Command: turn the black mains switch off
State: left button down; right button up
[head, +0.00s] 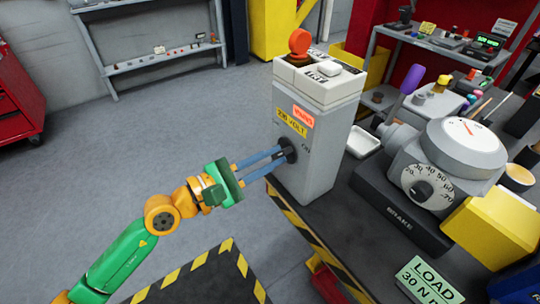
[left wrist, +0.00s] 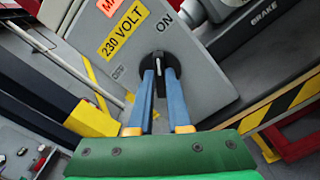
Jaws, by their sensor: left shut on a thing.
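The black mains switch (head: 289,150) is a round knob on the front of a grey box (head: 318,172) with a yellow "230 VOLT" label. It also shows in the left wrist view (left wrist: 157,66), with a small white mark on it. The "ON" label (left wrist: 163,21) is above it, and a small label that seems to read "OFF" (left wrist: 118,72) is to its left. My right gripper is not in view.
The grey box stands at the left corner of a dark bench edged with yellow-black stripes (head: 312,238). A brake unit with a dial (head: 435,190) and a white tray (head: 362,141) are to the right. Open floor lies left.

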pick_arm(q)
jog(key=n+p, duration=0.2)
jog(key=n, duration=0.2)
jog(key=shift+r, duration=0.1)
jog(key=n+p, duration=0.2)
jog(key=n, duration=0.2)
jog(key=n+p, duration=0.2)
jog(key=n, duration=0.2)
jog(key=shift+p, duration=0.3)
jog(key=shift+f+n+p, duration=0.15)
jog(key=shift+n+p, duration=0.25)
jog(key=shift+n, duration=0.6)
jog(key=shift+f+n+p, duration=0.1)
jog(key=shift+n+p, duration=0.25)
jog(key=shift+n, duration=0.65)
jog(key=c, duration=0.9)
grip_release()
jog(key=shift+w, duration=0.1)
jog(key=shift+o, duration=0.2)
jog(key=shift+a, duration=0.1)
